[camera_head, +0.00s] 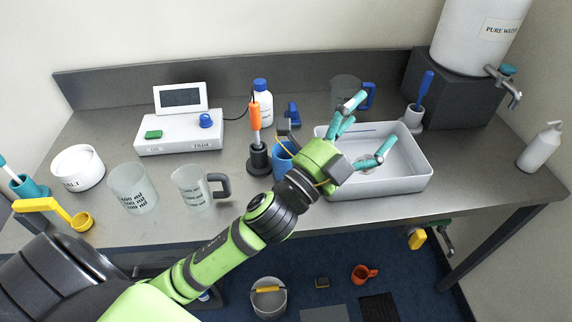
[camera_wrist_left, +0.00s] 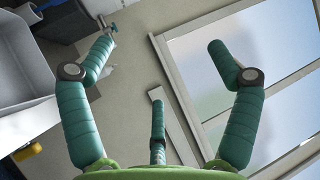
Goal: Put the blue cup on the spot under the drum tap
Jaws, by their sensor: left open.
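A blue cup (camera_head: 284,158) stands on the table just behind my left wrist, which hides part of it. My left gripper (camera_head: 371,122) is above the white tray, to the right of the cup, with teal fingers spread and nothing between them. The open fingers also show in the left wrist view (camera_wrist_left: 160,62). The white drum (camera_head: 478,35) labelled pure water stands on a dark block at the back right. Its tap (camera_head: 510,88) points out over the table's right part. I cannot make out a marked spot below it. My right gripper is not in view.
The white tray (camera_head: 408,182) lies below my left gripper. A clear mug with a blue handle (camera_head: 345,88), a blue brush in a holder (camera_head: 414,116) and a white bottle (camera_head: 540,148) stand nearby. Beakers and a scale (camera_head: 180,134) are at the left. Table between tray and bottle is clear.

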